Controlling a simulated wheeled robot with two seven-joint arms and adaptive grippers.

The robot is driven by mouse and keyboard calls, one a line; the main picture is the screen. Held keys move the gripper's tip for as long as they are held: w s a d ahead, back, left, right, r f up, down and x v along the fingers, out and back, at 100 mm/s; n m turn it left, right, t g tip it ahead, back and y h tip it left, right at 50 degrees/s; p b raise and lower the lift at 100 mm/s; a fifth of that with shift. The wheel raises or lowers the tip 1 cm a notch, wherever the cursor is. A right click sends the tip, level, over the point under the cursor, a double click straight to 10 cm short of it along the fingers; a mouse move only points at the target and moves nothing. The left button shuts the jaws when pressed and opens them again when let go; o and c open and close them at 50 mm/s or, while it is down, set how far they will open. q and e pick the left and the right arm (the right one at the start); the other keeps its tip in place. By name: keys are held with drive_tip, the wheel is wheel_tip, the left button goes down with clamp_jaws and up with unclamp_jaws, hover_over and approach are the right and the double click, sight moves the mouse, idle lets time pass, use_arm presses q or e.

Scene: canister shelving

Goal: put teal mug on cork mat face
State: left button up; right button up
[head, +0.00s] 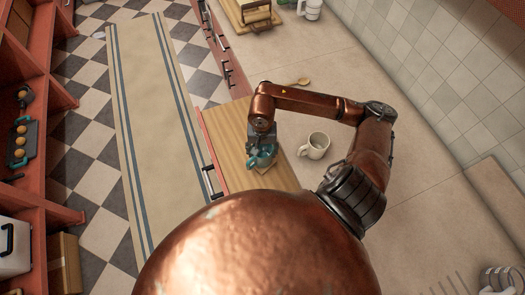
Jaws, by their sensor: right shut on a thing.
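My right gripper (262,146) reaches down over the wooden board on the counter. It is shut on the teal mug (262,160), which is partly hidden by the gripper. The mug is at or just above a small tan patch (262,170), which may be the cork mat; most of it is hidden under the mug. I cannot tell whether the mug touches it. My left gripper is not in view.
The wooden board (228,122) lies at the counter's left edge. A white mug (315,146) stands right of it, close to my right forearm. A wooden spoon (302,82) lies further back. The counter (300,50) behind is mostly clear.

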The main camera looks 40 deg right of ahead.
drive_tip(key=shift+f, duration=0.35)
drive_tip(key=shift+f, duration=0.1)
drive_tip(key=o, duration=0.9)
drive_tip(key=shift+f, duration=0.1)
drive_tip(key=o, duration=0.5)
drive_tip(key=shift+r, duration=0.45)
wheel_tip(320, 180, up, 12)
drive_tip(key=shift+f+b, duration=0.2)
drive_tip(key=shift+b, duration=0.7)
